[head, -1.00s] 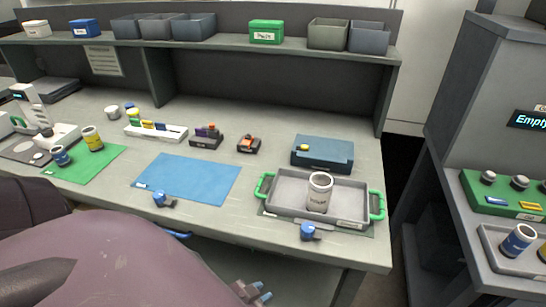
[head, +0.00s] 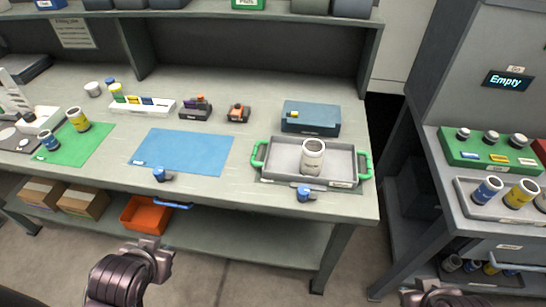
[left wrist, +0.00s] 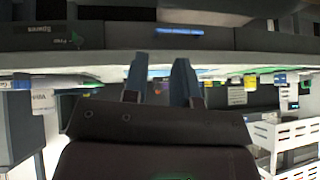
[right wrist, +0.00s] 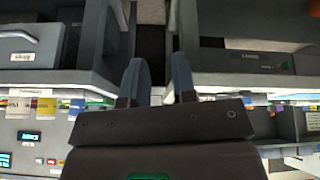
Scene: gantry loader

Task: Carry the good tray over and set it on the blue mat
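The grey tray with green handles (head: 283,160) sits at the right end of the workbench, on a dark green mat that shows at its edges. A white cylindrical container (head: 313,158) stands upright in it. The blue mat (head: 182,152) lies flat and empty to the tray's left. My left gripper (head: 152,252) is in front of and below the bench edge, away from the tray; its fingers are apart and empty in the left wrist view (left wrist: 160,72). My right gripper is at the bottom right of the head view, mostly cut off; its fingers are apart and empty in the right wrist view (right wrist: 160,72).
Two blue clamp-like pieces (head: 163,175) (head: 305,194) sit at the bench's front edge. A blue-grey box (head: 311,118) is behind the tray. A green mat (head: 75,146) with containers is at left. A second station (head: 507,79) with an "Empty" display stands right, across a gap.

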